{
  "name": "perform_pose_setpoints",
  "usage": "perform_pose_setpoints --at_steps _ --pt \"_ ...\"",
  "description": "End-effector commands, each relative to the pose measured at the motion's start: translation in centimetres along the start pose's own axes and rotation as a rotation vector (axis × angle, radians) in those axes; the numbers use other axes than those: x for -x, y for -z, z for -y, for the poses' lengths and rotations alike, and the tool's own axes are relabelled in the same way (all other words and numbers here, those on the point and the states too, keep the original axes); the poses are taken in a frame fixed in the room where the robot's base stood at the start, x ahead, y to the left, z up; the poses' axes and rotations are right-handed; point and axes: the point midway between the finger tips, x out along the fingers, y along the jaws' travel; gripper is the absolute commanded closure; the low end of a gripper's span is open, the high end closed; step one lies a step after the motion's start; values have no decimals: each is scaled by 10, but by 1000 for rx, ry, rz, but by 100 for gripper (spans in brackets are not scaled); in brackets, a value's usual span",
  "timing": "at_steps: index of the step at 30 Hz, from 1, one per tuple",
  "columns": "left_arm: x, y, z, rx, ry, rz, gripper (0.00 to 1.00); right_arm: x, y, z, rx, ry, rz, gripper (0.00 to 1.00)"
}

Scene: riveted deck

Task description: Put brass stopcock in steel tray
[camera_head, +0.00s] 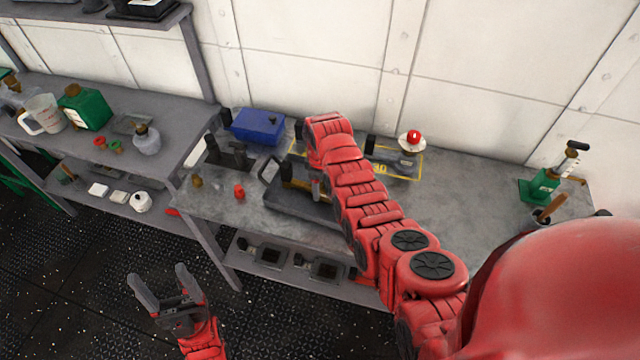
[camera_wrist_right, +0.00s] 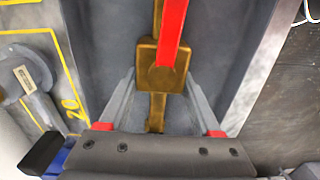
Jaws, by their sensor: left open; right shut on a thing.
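The brass stopcock (camera_wrist_right: 147,78), with a red lever, is between the fingers of my right gripper (camera_wrist_right: 160,82), which is shut on it. Grey walls of the steel tray (camera_wrist_right: 226,50) show on both sides, so the stopcock is over or inside the tray; I cannot tell whether it touches the bottom. In the head view the dark grey tray (camera_head: 285,208) is on the bench, partly hidden by my right arm, and the right gripper is mostly hidden. My left gripper (camera_head: 160,274) is open and empty above the floor, in front of the benches.
A blue bin (camera_head: 257,126) is behind the tray. A red fitting (camera_head: 239,191) and a small brass one (camera_head: 197,181) are left of it. Bench between those two is clear.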

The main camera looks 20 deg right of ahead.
Motion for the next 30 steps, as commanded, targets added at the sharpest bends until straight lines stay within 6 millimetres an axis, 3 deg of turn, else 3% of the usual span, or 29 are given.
perform_pose_setpoints --at_steps 7,8,12,25,30 --pt "3 -1 0 0 0 0 28 -3 0 0 0 -1 -1 100" --pt "3 -1 0 0 0 0 28 -3 0 0 0 -1 0 34" --pt "2 0 0 0 0 0 28 -2 0 0 0 0 0 8" --pt "3 0 0 0 0 0 28 2 0 0 0 0 1 5" --pt "11 -2 0 0 0 0 28 19 1 0 0 -2 -1 5"
